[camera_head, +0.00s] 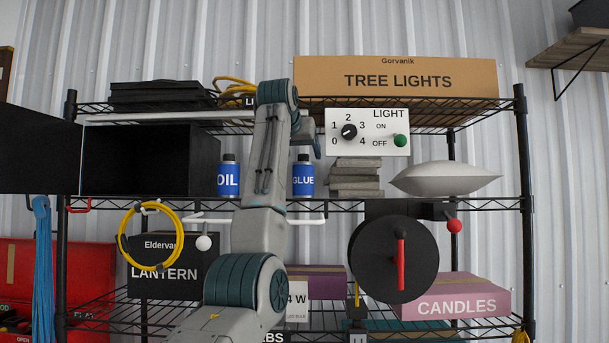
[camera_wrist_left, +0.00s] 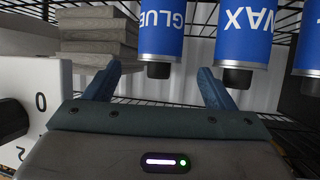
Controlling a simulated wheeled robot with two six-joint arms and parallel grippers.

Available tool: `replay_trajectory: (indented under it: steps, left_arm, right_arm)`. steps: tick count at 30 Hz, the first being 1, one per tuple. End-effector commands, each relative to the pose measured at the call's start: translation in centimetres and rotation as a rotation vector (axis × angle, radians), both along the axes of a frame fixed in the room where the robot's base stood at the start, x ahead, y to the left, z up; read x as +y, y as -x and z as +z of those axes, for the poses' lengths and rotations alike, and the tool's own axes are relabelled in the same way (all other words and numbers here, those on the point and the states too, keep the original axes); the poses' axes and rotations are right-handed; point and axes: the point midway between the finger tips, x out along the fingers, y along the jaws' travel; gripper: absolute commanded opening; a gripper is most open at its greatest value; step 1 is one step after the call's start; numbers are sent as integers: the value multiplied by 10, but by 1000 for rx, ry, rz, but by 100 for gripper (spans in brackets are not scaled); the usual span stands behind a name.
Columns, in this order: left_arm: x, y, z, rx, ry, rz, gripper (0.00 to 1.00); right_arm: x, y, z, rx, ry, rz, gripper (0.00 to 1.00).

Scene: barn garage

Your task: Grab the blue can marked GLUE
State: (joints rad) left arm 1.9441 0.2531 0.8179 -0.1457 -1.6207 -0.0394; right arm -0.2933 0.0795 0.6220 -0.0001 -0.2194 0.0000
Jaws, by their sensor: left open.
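The blue GLUE can (camera_head: 303,180), with a dark cap, stands upright on the middle shelf, just right of my left arm in the head view. In the left wrist view, which is upside down, the GLUE can (camera_wrist_left: 160,35) shows between the lines of my two fingers. My left gripper (camera_wrist_left: 158,72) is open and empty, its fingers apart with the can's dark cap between their tips in the picture. Whether the fingers are level with the can in depth, I cannot tell. In the head view the gripper (camera_head: 308,132) is mostly hidden by my arm. My right gripper is not in view.
A blue WAX can (camera_wrist_left: 243,40) stands close beside the GLUE can; my arm hides it in the head view. A blue OIL can (camera_head: 228,180) is farther left. Grey stacked slabs (camera_head: 355,181) and the LIGHT panel (camera_head: 367,132) are to the right. A wire shelf (camera_head: 450,103) runs above.

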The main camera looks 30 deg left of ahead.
Motion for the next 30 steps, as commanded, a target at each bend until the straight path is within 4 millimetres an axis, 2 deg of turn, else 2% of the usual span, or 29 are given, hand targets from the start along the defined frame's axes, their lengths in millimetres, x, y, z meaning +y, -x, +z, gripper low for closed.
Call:
replay_trajectory:
  steps: [1,3,6,9,15,17,22,30]
  left_arm:
    - [3,-8,-1,4,0,0,77]
    - [5,-15,-5,3,1,0,77]
    - [8,-21,-10,3,1,0,77]
    - [9,-26,-11,3,1,0,77]
    - [16,-46,-17,4,1,0,77]
    - [18,-51,-20,5,2,0,77]
    - [23,-65,-30,3,1,1,77]
    - [24,-67,-33,1,0,0,77]
  right_arm:
    - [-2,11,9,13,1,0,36]
    - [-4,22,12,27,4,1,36]
    - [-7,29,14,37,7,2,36]
    - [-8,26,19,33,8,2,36]
    - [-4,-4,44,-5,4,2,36]
    - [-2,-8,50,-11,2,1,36]
    - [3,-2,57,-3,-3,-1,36]
    - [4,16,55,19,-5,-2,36]
